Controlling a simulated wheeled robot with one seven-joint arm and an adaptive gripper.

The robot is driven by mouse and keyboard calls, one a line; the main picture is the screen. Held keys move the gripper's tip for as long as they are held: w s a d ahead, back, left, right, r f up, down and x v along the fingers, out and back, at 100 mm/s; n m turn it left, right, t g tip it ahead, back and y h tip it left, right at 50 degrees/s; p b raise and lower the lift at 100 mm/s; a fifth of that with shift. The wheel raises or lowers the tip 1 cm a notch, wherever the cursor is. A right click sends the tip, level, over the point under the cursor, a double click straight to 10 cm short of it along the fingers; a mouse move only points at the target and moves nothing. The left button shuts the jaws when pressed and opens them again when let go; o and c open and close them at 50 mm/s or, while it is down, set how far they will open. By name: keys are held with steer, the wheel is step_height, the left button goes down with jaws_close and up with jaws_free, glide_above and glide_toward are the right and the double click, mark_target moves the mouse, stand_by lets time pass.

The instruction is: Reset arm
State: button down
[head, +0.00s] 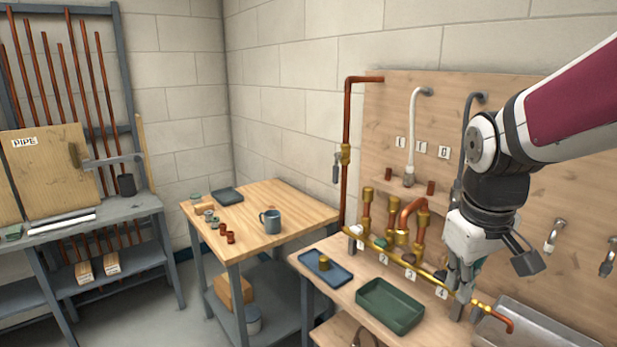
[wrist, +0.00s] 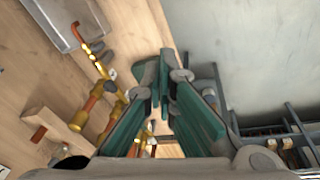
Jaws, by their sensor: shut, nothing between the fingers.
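My gripper (head: 463,288) is at the right in the head view, in front of the plywood panel (head: 578,190) and close to the right end of the brass manifold (head: 384,247). It points down. In the wrist view the teal fingers of my gripper (wrist: 163,78) meet at their tips, with nothing between them. The gripper hides part of the manifold and the panel behind it.
The workbench holds a green tray (head: 391,326), a blue tray (head: 319,277) with a brass fitting, and a metal sink (head: 535,335). Copper pipes (head: 363,215) rise along the panel. Floor shows at the left.

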steer(key=s+a+r+m+t, duration=0.1)
steer(key=s+a, duration=0.1)
steer(key=s, duration=0.6)
steer(key=s+a+r+m+t+y, duration=0.1)
steer(key=s+a+m, duration=0.1)
steer(key=s, duration=0.6)
steer(key=shift+a, duration=0.25)
steer(key=shift+r, duration=0.1)
